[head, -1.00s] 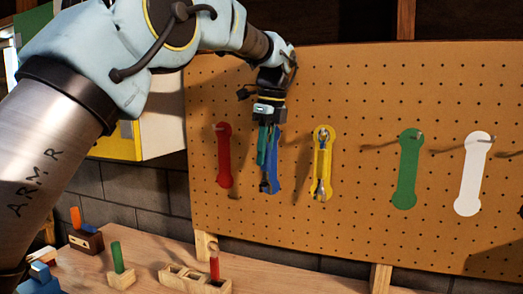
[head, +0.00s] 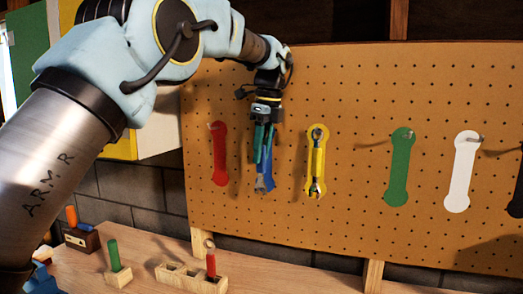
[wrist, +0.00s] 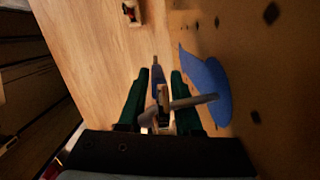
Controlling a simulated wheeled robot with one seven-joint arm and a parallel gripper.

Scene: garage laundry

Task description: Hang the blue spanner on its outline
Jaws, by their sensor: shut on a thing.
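My gripper (head: 262,150) points down in front of the pegboard, over the blue outline (head: 268,172). Its green fingers are shut on the blue spanner (head: 263,184), whose lower jaw shows below the fingertips. In the wrist view the spanner (wrist: 161,100) sits between the two fingers (wrist: 160,95). The blue outline (wrist: 206,88) is at their right there, with a grey peg (wrist: 195,102) reaching from it toward the spanner's upper end. The fingers hide most of the spanner, and I cannot tell whether the peg passes through it.
A yellow spanner (head: 317,165) hangs on its outline close at the right. The red (head: 219,155), green (head: 400,170) and white (head: 461,175) outlines have bare pegs. Below is a bench (head: 140,262) with a wooden rack (head: 190,276) and small blocks.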

